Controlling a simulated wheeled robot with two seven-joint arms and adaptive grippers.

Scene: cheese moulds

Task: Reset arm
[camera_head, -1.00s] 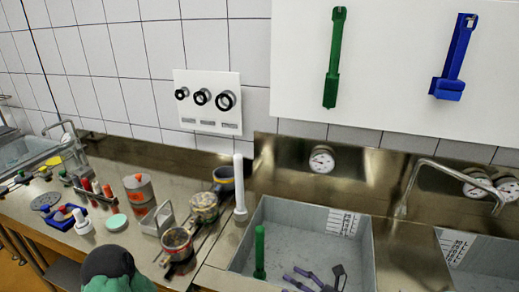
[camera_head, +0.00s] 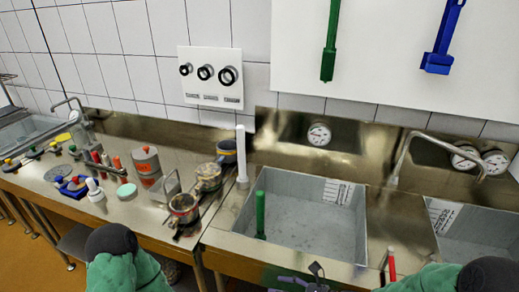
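My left arm (camera_head: 120,262), green with a dark rounded joint, shows at the bottom left in front of the bench. Part of my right arm (camera_head: 432,279) shows at the bottom right edge. Dark purplish gripper parts (camera_head: 308,284) show at the bottom centre, just in front of the sink, mostly cut off by the picture edge. I cannot tell which arm they belong to or whether the fingers are apart. No held object can be made out.
A white cylinder (camera_head: 241,156) stands behind. A red-and-white stick (camera_head: 391,265) is near the front edge. Small tools crowd the left bench.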

